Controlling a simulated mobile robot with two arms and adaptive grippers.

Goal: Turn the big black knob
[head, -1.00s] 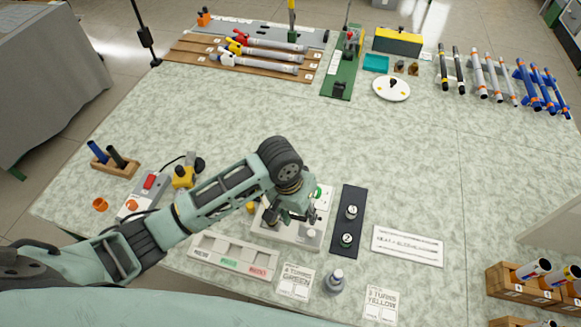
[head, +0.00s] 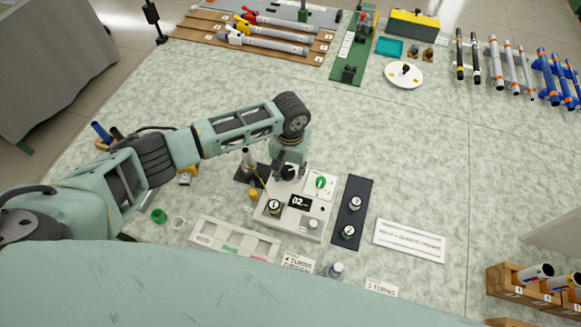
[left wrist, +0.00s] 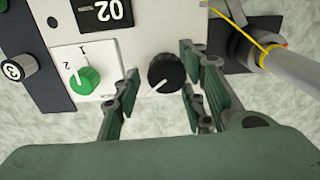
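The big black knob (left wrist: 166,73) with a white pointer line sits on the light panel of the instrument box (head: 273,222). In the left wrist view it lies between the fingers of my left gripper (left wrist: 161,84), with a gap visible on each side. The fingers are spread and do not appear to touch it. In the head view my left gripper (head: 289,164) is over the far edge of the box, partly hiding the dark knob (head: 288,173). The display (head: 300,202) reads 02. My right gripper is not in view.
A green knob (left wrist: 86,80) is beside the black knob on a white dial plate. A grey probe on a dark stand (head: 248,162) with a yellow cable is close to the gripper. A black strip with numbered caps (head: 351,211) lies to the right of the box.

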